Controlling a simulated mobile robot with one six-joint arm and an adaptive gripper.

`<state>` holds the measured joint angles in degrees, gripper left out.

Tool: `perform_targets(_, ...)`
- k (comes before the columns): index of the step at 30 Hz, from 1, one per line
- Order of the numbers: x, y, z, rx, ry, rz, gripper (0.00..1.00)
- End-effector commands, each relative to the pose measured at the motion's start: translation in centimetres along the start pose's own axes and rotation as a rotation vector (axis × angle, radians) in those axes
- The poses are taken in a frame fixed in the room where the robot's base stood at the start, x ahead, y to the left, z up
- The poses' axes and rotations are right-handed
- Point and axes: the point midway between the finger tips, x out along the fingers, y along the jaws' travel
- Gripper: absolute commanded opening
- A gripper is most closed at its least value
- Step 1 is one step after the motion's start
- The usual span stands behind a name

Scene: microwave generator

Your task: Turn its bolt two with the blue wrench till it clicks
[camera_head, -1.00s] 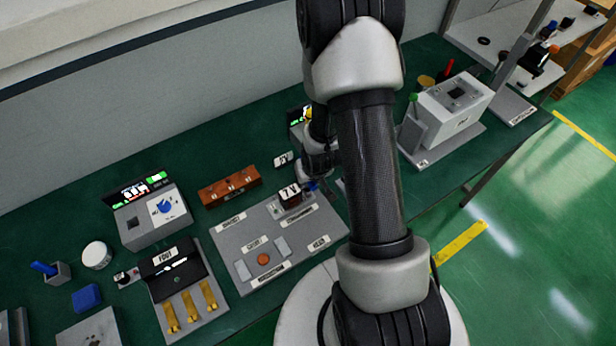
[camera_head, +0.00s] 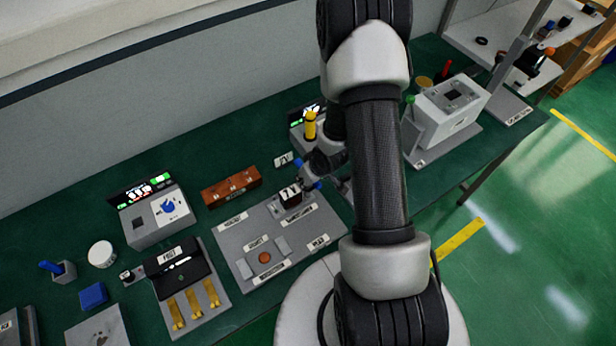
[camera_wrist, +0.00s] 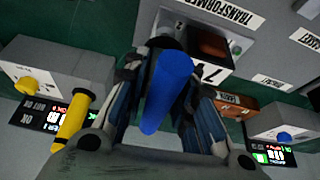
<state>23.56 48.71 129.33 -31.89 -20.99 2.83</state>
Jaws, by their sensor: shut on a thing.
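My gripper (camera_wrist: 160,85) is shut on the blue wrench (camera_wrist: 167,90), whose thick blue handle fills the middle of the wrist view. In the head view my gripper (camera_head: 318,170) is beside the dark block with a "7 V" label (camera_head: 290,195), on the grey board (camera_head: 240,250). The wrist view shows this brown and grey block (camera_wrist: 208,45) just past the wrench, near a "TRANSFORMER" label (camera_wrist: 230,12). A small "2" mark (camera_wrist: 180,27) shows beside it. The wrench's far end and bolt two are hidden behind the handle and fingers, so contact cannot be told.
A yellow-handled tool (camera_head: 310,125) stands upright at the display station behind my gripper. A brown terminal block (camera_head: 230,190) and a grey box with a blue knob (camera_head: 155,220) stand to the left. A grey machine (camera_head: 450,105) stands to the right.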

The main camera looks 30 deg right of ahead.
Motion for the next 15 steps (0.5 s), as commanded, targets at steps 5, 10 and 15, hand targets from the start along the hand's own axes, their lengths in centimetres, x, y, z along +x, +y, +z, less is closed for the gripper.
perform_targets(5, -0.12, -0.02, 0.08, -0.032, -0.004, -0.015, 0.0)
perform_targets(10, -0.17, -0.03, 0.07, -0.084, -0.004, -0.037, 0.0)
perform_targets(15, -0.17, 0.01, 0.06, -0.132, -0.004, -0.057, 0.0)
